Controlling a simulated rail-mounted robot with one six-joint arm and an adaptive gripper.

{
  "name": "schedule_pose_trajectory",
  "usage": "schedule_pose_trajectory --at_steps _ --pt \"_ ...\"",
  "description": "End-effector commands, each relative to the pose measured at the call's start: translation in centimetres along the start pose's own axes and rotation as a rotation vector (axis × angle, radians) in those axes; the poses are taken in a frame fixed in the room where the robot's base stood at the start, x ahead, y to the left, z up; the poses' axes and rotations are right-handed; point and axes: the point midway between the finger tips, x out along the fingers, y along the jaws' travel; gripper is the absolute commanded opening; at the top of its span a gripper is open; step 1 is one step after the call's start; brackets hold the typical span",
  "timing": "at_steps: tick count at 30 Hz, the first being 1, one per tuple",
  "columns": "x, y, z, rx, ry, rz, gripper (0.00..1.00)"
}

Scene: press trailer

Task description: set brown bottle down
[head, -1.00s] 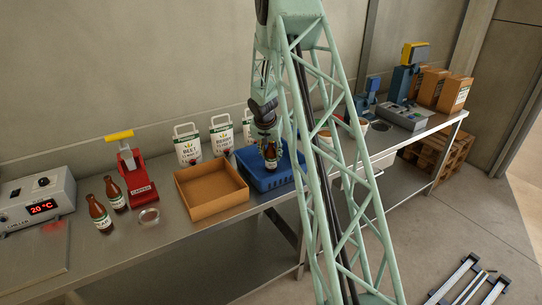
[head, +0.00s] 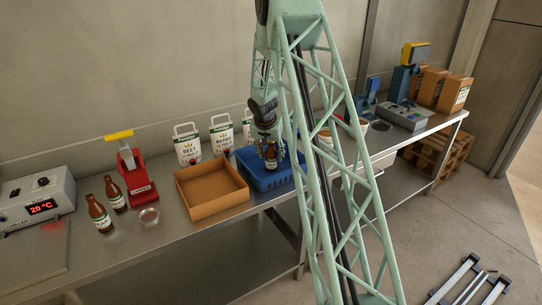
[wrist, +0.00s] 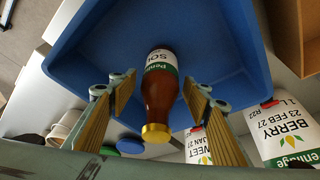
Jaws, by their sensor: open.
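The brown bottle (head: 271,158), with a white and green label and a gold cap, stands in the blue crate (head: 247,177) on the bench. In the wrist view the bottle (wrist: 160,90) shows cap end nearest me, over the blue crate floor (wrist: 100,45). My gripper (head: 269,144) is over the crate at the bottle. Its two fingers are open, one on each side of the bottle, with a visible gap on both sides. The bottle's base contact is hard to see.
An empty cardboard tray (head: 211,211) sits just left of the crate. White jugs (head: 187,144) stand behind. Two more brown bottles (head: 99,214), a clear dish (head: 149,216) and a red capper (head: 134,178) are further left. My column hides part of the bench to the right.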

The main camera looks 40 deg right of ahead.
Motion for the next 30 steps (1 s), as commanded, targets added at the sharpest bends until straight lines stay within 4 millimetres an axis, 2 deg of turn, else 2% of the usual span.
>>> schedule_pose_trajectory --at_steps 5,11,30 --pt "-0.5 0.0 -0.1 0.0 0.001 0.0 0.45" --pt "-2.1 -0.1 -0.2 0.0 0.002 -0.001 0.45" --pt "-9.1 -0.1 -0.1 0.001 0.001 -0.001 0.45"
